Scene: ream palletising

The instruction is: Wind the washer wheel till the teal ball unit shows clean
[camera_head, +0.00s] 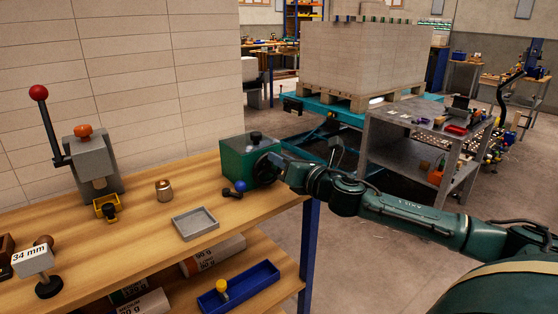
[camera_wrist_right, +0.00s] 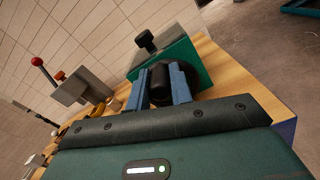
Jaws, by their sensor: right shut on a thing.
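The washer looks to be the green box (camera_head: 236,160) with a grey top and a black knob (camera_head: 256,137), at the bench's right end. Its dark round wheel (camera_head: 265,167) is on the right side, partly hidden by my right gripper (camera_head: 277,165). In the wrist view the two blue fingers are shut on the wheel's black handle (camera_wrist_right: 160,80), with the wheel (camera_wrist_right: 187,82) behind. A ball (camera_head: 240,186) that looks blue, with a black part, lies on the bench before the box. I cannot make out a teal ball unit or its cleanness. My left gripper is not in view.
On the wooden bench (camera_head: 130,218) stand a grey lever press (camera_head: 93,165), a copper-coloured cylinder (camera_head: 163,190), a grey tray (camera_head: 195,223) and a "34 mm" sign (camera_head: 33,260). A blue bin (camera_head: 238,287) is on the shelf below. A grey cart (camera_head: 405,135) stands beyond my right arm.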

